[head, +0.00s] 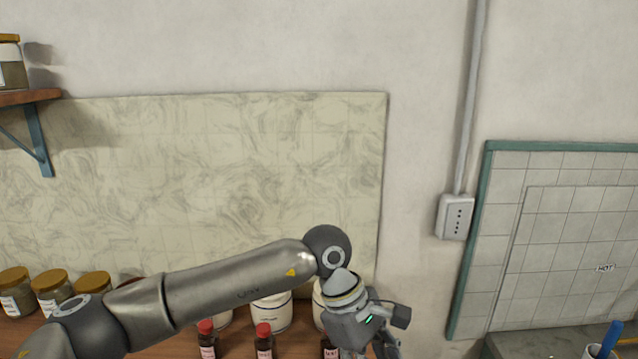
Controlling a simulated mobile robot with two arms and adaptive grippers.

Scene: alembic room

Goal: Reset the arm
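My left arm (235,281) comes in from the lower left and reaches across the counter to the middle of the head view. Its wrist bends downward, and my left gripper (385,346) is cut off by the bottom edge. Its fingertips are out of view, so I cannot tell whether it is open, shut or holding anything. My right arm and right gripper are not in view.
Jars with gold lids (52,281) stand on the wooden counter at left. Red-capped bottles (264,333) and white jars (272,309) stand near the arm. A shelf (28,97) is upper left. A wall box (455,217) and tiled alcove (570,230) are at right.

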